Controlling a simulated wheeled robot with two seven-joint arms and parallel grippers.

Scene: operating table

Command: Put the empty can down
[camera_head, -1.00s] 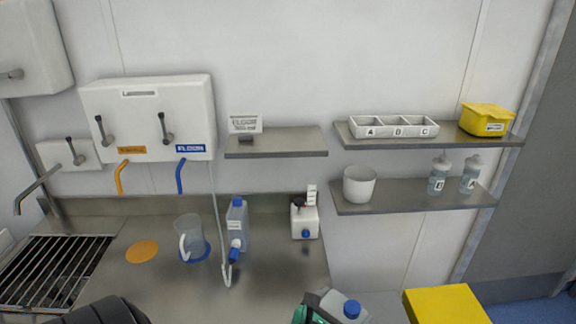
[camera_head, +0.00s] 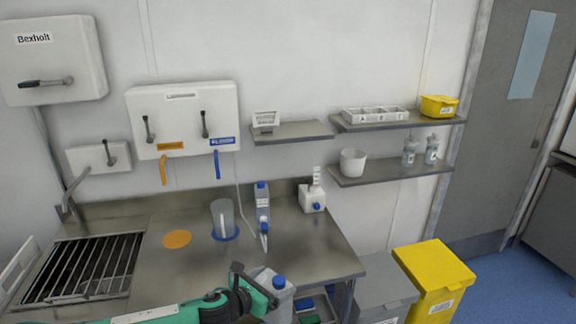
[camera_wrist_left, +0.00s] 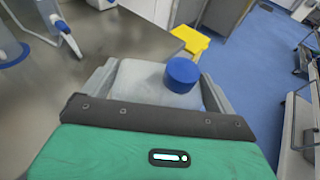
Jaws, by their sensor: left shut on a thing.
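A pale can with a blue cap (camera_head: 277,297) is in my left gripper (camera_head: 258,295), low in the head view, before the counter's front right part. In the left wrist view the same can (camera_wrist_left: 140,82) sits between the two grey fingers, its cap up toward the camera's far side. The fingers are shut on it. Its underside is hidden, so I cannot tell whether it touches anything. I cannot see its contents. My right gripper is not in view.
The steel counter (camera_head: 188,263) holds an orange disc (camera_head: 177,239), a clear jug (camera_head: 222,215) on a blue disc, another blue-capped can (camera_head: 262,205) and a white dispenser (camera_head: 312,199). A sink grate (camera_head: 82,268) is left. A grey bin (camera_head: 383,285) and yellow bin (camera_head: 434,275) stand right.

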